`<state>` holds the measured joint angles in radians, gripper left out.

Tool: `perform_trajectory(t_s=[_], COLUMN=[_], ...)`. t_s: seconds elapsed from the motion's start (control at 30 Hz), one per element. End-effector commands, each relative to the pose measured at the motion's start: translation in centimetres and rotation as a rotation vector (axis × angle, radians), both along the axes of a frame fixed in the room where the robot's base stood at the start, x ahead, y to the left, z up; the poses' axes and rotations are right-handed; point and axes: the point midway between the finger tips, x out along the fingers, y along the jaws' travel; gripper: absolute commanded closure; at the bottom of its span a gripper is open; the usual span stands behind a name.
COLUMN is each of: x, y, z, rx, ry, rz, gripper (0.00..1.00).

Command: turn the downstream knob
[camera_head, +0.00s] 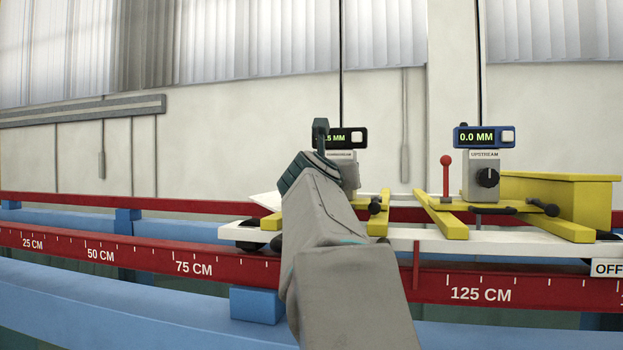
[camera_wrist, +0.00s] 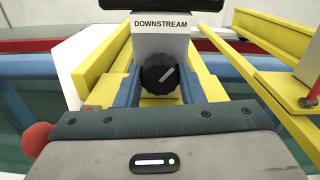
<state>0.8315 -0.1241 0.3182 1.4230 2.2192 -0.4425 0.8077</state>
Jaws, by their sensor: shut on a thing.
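The downstream knob (camera_wrist: 160,74) is black and round with a pale pointer line, tilted up to the right in the wrist view. It is on the front of a grey box labelled DOWNSTREAM (camera_wrist: 161,40). My gripper (camera_wrist: 160,86) is at the knob, with one blue finger on each side, shut on it. In the head view my arm hides the knob and most of the fingers. The downstream display (camera_head: 342,138) above is partly covered; its visible digits end in ".5 MM".
A red-topped lever (camera_head: 446,172) stands between the units. Yellow bars and a red scale rail (camera_head: 139,256) lie around and below.

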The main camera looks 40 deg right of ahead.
Motion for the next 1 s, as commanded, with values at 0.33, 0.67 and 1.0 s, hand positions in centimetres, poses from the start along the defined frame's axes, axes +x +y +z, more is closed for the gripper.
perform_trajectory(t_s=[0.33, 0.67, 1.0], x=[0.0, 0.0, -1.3], y=[0.0, 0.0, 1.7], z=[0.0, 0.0, 0.0], rx=[0.037, 0.036, 0.033], ry=[-0.041, -0.040, -0.041], rz=[0.000, 0.000, 0.003], gripper=[0.88, 0.43, 0.43])
